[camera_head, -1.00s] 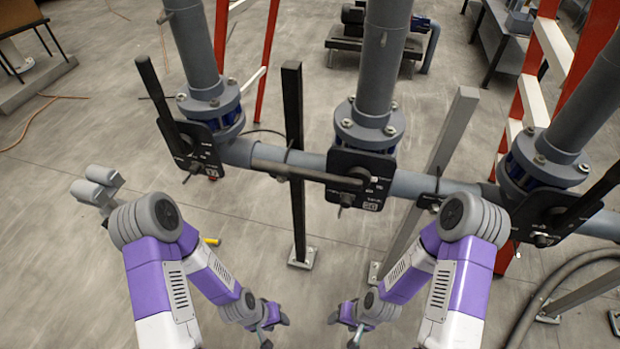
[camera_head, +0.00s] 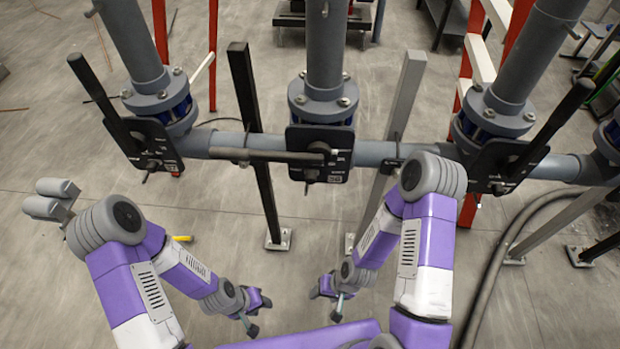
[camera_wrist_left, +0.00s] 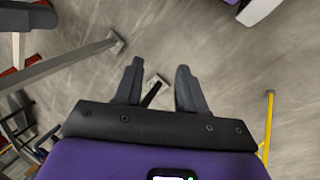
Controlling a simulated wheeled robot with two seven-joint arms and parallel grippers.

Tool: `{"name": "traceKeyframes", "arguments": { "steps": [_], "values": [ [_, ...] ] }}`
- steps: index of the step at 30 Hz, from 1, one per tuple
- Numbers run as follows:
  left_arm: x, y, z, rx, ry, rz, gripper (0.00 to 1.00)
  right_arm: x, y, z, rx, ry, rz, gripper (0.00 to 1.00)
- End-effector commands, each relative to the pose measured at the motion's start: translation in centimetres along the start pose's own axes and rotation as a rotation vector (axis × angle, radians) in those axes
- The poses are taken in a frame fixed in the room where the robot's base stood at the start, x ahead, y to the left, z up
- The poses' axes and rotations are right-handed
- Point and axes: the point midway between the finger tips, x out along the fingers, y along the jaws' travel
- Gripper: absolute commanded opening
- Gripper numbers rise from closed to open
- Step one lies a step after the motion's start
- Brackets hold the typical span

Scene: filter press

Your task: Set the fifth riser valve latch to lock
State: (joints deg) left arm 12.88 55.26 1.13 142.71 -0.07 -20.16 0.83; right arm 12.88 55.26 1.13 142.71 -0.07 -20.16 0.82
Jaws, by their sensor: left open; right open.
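Several grey risers with black valve plates stand along a horizontal pipe. The left valve plate (camera_head: 143,146) has its long black handle angled up to the left. The middle valve plate (camera_head: 336,154) has its handle lying level along the pipe to the left. The right valve plate (camera_head: 488,168) has its handle angled up to the right. The plate numbers are too blurred to read surely, and I cannot tell the latch positions. My left gripper (camera_head: 259,315) is open and empty, low in front of the pipe; its spread fingers show in the left wrist view (camera_wrist_left: 159,72). My right gripper (camera_head: 325,304) is open and low, touching no valve.
Another riser (camera_head: 610,138) is partly cut off at the right edge. A black post (camera_head: 256,145) and a grey post (camera_head: 388,140) stand on the floor by the pipe. A hose (camera_head: 490,290) curves over the floor at the right.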

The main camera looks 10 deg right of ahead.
Motion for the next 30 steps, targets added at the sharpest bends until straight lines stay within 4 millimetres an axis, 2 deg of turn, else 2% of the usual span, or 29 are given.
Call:
{"name": "traceKeyframes", "arguments": {
  "steps": [1, 4, 7, 11, 14, 18, 22, 25, 30],
  "values": [
    [0.0, 0.0, -0.1, -0.001, 0.002, 0.001, 0.32, 0.0, 0.0, 0.0, 0.000, 0.000, 0.000, 0.59],
    [0.1, 0.3, -0.9, -0.013, 0.030, 0.018, 0.17, 0.3, 0.1, 0.0, 0.000, 0.000, 0.000, 0.59],
    [0.2, 0.9, -3.0, -0.046, 0.103, 0.067, 0.01, 0.8, 0.3, 0.0, 0.000, 0.000, 0.000, 0.59],
    [-0.5, 2.7, -7.5, -0.122, 0.249, 0.199, 0.00, 1.9, 0.7, -0.1, 0.000, 0.000, 0.000, 0.59],
    [-1.9, 4.7, -11.1, -0.186, 0.359, 0.347, 0.00, 2.9, 1.1, -0.1, 0.000, 0.000, 0.000, 0.59],
    [-5.0, 7.4, -15.0, -0.262, 0.463, 0.587, 0.00, 4.1, 1.5, -0.2, 0.000, 0.000, 0.000, 0.59],
    [-8.8, 9.7, -17.3, -0.308, 0.495, 0.830, 0.00, 5.2, 2.0, -0.2, 0.000, 0.000, 0.000, 0.59],
    [-11.8, 11.3, -18.0, -0.322, 0.471, 1.015, 0.00, 6.1, 2.3, -0.3, 0.000, 0.000, 0.000, 0.59],
    [-16.2, 13.0, -17.5, -0.312, 0.357, 1.260, 0.00, 7.2, 2.7, -0.3, 0.000, 0.000, 0.000, 0.59]
  ]
}}
